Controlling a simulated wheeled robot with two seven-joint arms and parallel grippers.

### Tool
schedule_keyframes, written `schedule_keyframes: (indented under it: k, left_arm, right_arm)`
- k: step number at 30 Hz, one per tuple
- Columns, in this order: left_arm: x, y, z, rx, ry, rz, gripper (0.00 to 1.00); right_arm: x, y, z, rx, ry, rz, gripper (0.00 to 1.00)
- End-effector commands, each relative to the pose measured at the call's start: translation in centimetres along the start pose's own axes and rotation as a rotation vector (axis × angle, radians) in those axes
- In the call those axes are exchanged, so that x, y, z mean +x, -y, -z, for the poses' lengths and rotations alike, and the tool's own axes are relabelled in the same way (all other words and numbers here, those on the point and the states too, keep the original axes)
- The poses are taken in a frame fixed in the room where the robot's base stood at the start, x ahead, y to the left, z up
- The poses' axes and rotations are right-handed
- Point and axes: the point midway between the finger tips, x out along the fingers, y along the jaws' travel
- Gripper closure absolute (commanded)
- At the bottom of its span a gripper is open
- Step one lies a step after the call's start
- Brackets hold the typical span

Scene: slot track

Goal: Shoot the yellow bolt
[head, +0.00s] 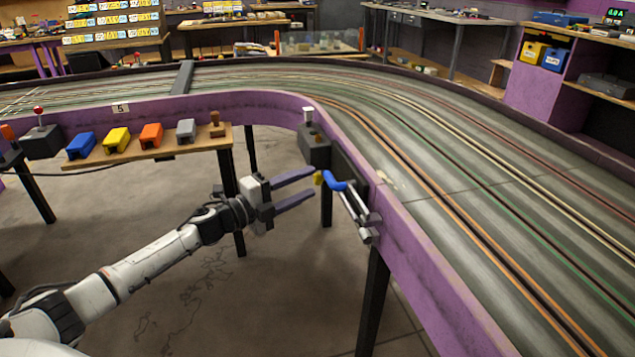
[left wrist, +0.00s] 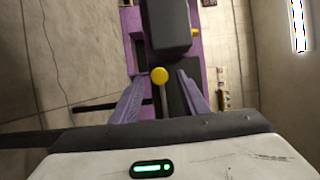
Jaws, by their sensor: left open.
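The yellow bolt knob (head: 318,178) sits beside a blue handle piece (head: 337,184) on the inner side of the purple track wall. Metal rods (head: 357,210) run from there down to the right along the wall. In the left wrist view the yellow knob (left wrist: 159,75) is round, on a thin stem. My left gripper (head: 312,182) is open, its purple fingers pointing at the knob. In the left wrist view the knob shows between the fingertips of the left gripper (left wrist: 162,76); I cannot see contact. My right gripper is not in view.
A wooden shelf (head: 150,153) with several coloured blocks is at the left. The track (head: 480,190) curves along the right. Table legs stand below; the floor is otherwise open.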

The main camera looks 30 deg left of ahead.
Motion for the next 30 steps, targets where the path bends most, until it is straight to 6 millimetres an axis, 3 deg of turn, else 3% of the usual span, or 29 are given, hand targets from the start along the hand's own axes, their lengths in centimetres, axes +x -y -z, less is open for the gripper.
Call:
schedule_keyframes:
  k: [3,9,21,28,30]
  left_arm:
    - [1.9,0.1,0.0,0.001,0.000,0.003,0.59]
    - [3.7,0.0,0.0,-0.002,0.000,0.001,0.59]
    - [4.2,-0.1,0.1,-0.002,0.000,-0.001,0.59]
    - [4.2,-0.1,0.1,-0.002,0.000,-0.001,0.98]
    - [4.2,-0.1,0.1,-0.002,0.000,-0.001,1.00]
  right_arm:
    - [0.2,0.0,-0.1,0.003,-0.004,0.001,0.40]
    - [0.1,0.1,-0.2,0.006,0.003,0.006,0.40]
    - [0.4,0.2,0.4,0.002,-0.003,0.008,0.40]
    - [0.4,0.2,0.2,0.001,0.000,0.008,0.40]
    - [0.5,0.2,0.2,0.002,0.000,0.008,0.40]
